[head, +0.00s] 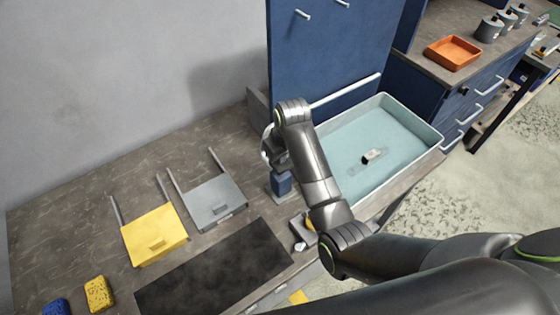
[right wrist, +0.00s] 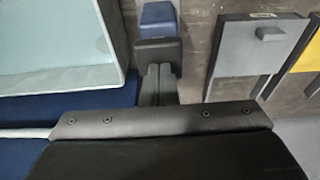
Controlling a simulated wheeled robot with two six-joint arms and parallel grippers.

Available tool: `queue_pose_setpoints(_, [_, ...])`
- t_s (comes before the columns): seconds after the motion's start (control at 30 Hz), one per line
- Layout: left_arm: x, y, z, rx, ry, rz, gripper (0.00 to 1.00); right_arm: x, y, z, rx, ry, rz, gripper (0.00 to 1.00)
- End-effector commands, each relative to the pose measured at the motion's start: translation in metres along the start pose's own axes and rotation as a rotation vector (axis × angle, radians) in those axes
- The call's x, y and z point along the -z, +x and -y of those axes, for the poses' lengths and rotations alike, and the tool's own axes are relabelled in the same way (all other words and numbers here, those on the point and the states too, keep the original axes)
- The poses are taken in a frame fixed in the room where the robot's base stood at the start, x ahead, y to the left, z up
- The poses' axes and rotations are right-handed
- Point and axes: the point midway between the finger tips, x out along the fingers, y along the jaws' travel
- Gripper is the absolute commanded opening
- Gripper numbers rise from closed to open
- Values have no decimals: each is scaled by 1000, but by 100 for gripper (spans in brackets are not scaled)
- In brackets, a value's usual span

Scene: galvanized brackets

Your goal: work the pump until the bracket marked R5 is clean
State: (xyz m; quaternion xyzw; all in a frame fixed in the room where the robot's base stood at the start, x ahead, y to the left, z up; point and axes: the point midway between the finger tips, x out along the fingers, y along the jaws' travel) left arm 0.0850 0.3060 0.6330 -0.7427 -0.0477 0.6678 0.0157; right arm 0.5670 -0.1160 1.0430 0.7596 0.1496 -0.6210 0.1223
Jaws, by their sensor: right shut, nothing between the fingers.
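A small metal bracket (head: 372,156) with a dark patch lies in the pale teal basin (head: 405,168). Its marking is too small to read. A blue pump-like block (head: 283,184) stands on the counter left of the basin; a blue block also shows in the right wrist view (right wrist: 157,16). My right gripper (head: 281,168) is shut and empty, just above the blue block. In the right wrist view its fingers (right wrist: 157,75) point toward that block; I cannot tell whether they touch it. My left gripper is not in view.
A grey panel (head: 212,203) and a yellow panel (head: 153,236) lie left of the pump, near a black mat (head: 215,275). A yellow sponge (head: 98,294) is at lower left. A small dark object (head: 303,228) sits by the counter's front edge. An orange tray (head: 453,53) stands farther right.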

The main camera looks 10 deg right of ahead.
Motion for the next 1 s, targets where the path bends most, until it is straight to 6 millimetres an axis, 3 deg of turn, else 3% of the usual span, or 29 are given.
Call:
queue_pose_setpoints(0.53, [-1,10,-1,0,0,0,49,-7,29,0,1,0,4,0])
queue_pose_setpoints(0.77, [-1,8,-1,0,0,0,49,-7,26,0,2,0,5,0])
queue_pose_setpoints(1.0, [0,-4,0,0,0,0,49,-3,9,0,2,0,6,0])
